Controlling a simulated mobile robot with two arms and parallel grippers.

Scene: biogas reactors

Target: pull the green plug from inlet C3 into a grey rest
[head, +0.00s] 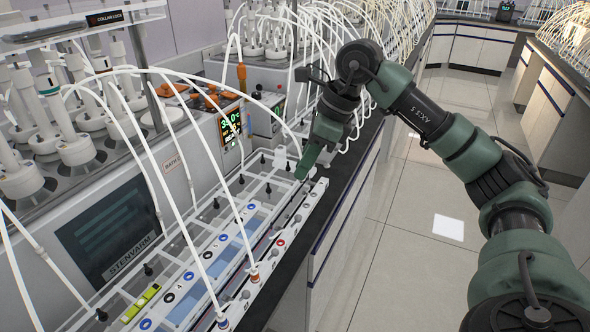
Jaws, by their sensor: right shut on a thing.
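My right gripper (307,163) reaches down from the right to the far part of the white inlet rail (262,262). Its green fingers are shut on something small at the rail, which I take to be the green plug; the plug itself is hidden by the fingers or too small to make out. I cannot read the inlet labels, so C3 cannot be told apart, and I cannot tell whether the plug is seated. No grey rest can be made out clearly. My left gripper is not in view.
An orange-ended tube (254,277) and a blue-ended tube (223,322) stand in the near rail. White tubes arch over the bench. A yellow-green block (141,303) lies at the near left. A screen (112,232) faces the trays. The floor (400,255) at right is clear.

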